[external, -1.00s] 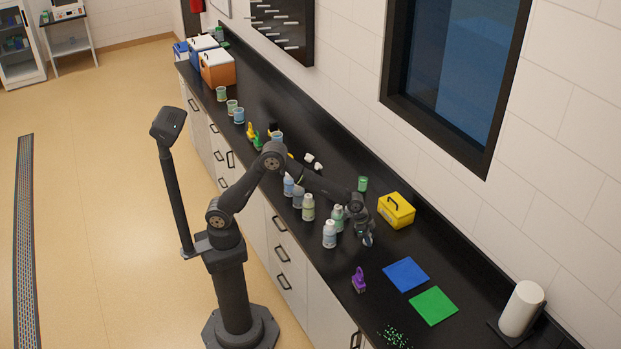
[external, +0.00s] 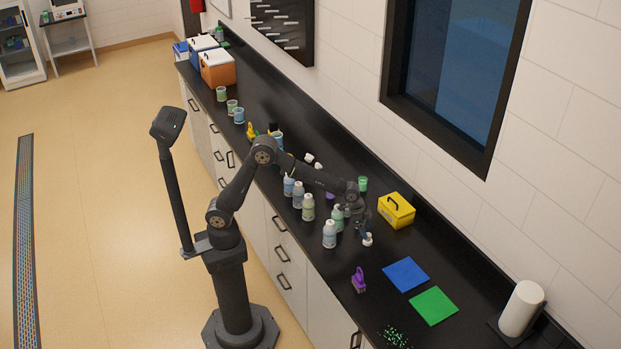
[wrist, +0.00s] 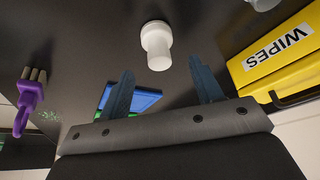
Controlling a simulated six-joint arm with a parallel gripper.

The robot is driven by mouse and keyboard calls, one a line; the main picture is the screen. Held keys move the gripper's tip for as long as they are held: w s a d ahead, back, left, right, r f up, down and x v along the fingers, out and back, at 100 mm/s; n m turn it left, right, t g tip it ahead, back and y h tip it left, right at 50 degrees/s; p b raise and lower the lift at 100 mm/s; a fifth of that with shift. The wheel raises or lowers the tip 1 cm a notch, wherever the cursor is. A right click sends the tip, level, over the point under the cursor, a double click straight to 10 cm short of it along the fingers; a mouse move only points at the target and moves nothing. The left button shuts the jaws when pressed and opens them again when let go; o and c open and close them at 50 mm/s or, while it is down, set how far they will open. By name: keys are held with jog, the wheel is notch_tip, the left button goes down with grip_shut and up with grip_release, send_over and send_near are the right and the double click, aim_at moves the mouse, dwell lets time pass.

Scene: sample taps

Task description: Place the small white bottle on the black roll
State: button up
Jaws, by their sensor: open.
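A small white bottle (external: 367,239) stands on the black counter in the external view. In the wrist view the white bottle (wrist: 157,45) shows beyond the blue fingertips, in line with the gap between them and apart from both. My gripper (external: 363,227) is open and empty, just above and behind the bottle; its blue fingers show spread in the wrist view (wrist: 160,80). A small dark item (external: 272,128) sits farther left on the counter, partly hidden; I cannot tell if it is the black roll.
Several capped bottles (external: 329,234) stand just left of my gripper. A yellow wipes box (external: 397,210) is to the right. A purple brush-like item (external: 359,280), a blue mat (external: 406,274) and a green mat (external: 433,306) lie nearer the front. A white paper roll (external: 521,308) stands at far right.

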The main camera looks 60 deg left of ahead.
jog(key=shift+o, duration=0.5)
jog(key=v, duration=0.6)
jog(key=shift+r, duration=0.2)
jog(key=shift+a, duration=0.1)
